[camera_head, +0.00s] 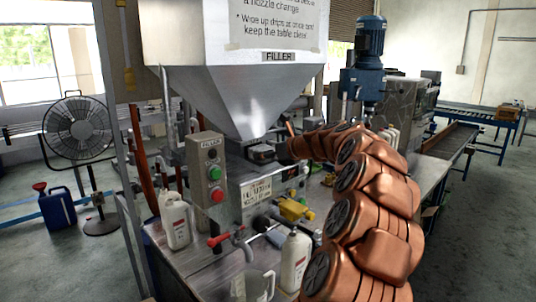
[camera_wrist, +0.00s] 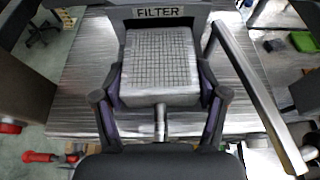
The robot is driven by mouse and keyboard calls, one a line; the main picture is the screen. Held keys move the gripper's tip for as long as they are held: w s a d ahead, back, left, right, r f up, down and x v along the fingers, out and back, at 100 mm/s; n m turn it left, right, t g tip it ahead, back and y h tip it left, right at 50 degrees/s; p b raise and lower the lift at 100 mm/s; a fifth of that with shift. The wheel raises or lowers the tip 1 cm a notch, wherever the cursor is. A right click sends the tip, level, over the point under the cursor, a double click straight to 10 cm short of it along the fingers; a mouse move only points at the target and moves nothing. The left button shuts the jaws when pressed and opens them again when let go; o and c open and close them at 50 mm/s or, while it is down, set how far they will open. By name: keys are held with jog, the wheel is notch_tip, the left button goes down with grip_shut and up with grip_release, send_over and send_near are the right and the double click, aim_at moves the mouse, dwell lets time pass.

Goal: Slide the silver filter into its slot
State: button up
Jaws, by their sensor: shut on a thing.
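The silver filter (camera_wrist: 160,62) is a square block with a dark mesh grid on its top face. In the wrist view it sits between the two fingers of my gripper (camera_wrist: 161,88), which is shut on its sides. A short metal stem (camera_wrist: 160,122) sticks out from its near side. The filter's far edge lies close under the grey housing labelled FILTER (camera_wrist: 159,13); how far it sits inside the slot is unclear. In the head view my copper arm reaches to just under the filler's hopper (camera_head: 240,85), and the filter is hard to make out there.
A push-button box (camera_head: 209,175) stands left of the filler. White bottles (camera_head: 294,262), a clear jug (camera_head: 259,285) and a red-handled valve (camera_head: 232,238) crowd the metal table's front. In the wrist view a metal bar (camera_wrist: 255,90) slants close along the right side.

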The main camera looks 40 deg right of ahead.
jog(key=o, duration=1.5)
jog(key=v, duration=1.2)
